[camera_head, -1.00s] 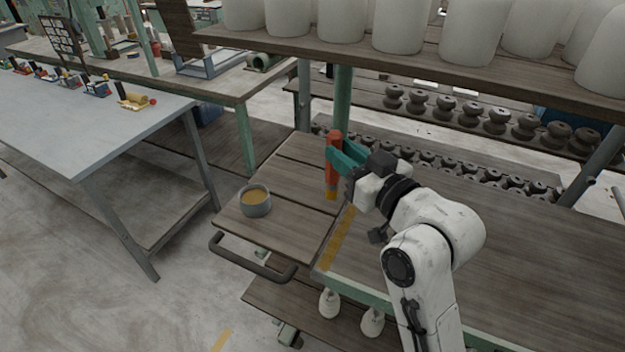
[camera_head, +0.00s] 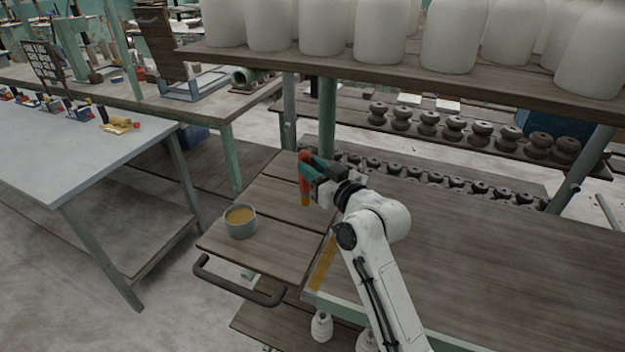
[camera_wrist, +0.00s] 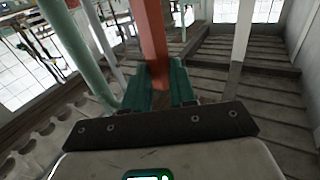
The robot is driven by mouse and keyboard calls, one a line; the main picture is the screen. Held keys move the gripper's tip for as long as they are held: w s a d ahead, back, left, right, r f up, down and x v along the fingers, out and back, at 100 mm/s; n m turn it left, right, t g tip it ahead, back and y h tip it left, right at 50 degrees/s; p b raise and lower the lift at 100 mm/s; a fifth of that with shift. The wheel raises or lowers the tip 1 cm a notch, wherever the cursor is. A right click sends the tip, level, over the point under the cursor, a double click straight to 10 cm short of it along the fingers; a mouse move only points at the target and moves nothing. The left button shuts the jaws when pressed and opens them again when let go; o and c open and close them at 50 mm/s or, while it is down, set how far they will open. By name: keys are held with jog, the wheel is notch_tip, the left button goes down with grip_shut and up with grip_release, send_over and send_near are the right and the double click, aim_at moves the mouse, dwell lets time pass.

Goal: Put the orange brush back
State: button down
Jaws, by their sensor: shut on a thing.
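The orange brush (camera_head: 304,170) has an orange-red handle and a yellowish lower end. It is upright, held over the wooden cart top (camera_head: 270,208); I cannot tell whether its lower end touches the boards. My gripper (camera_head: 308,168), with green fingers, is shut on its handle. In the wrist view the handle (camera_wrist: 151,45) rises between the two green fingers (camera_wrist: 159,88), and its lower end is hidden. A grey cup (camera_head: 240,223) with tan contents stands on the cart top, to the left of and nearer than the brush.
A grey table (camera_head: 90,160) with small tools stands at the left. A shelf (camera_head: 400,62) with large white vessels hangs over the back, and dark spools (camera_head: 455,128) line a lower rack. A wooden bench (camera_head: 480,265) lies right of the cart. The cart top around the cup is clear.

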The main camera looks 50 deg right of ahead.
jog(key=shift+w+d+f, duration=0.1)
jog(key=shift+f, duration=0.85)
jog(key=shift+w+d+f, duration=0.1)
jog(key=shift+f, duration=0.9)
jog(key=c, duration=0.9)
grip_release()
jog(key=s+b, duration=0.1)
jog(key=s, duration=0.3)
jog(key=s+a, duration=0.1)
jog(key=s, duration=0.3)
jog(key=s+a+b, duration=0.1)
jog(key=s, duration=0.2)
jog(key=shift+s+a+b, duration=0.1)
jog(key=shift+s+b, duration=0.25)
jog(key=shift+s, duration=0.05)
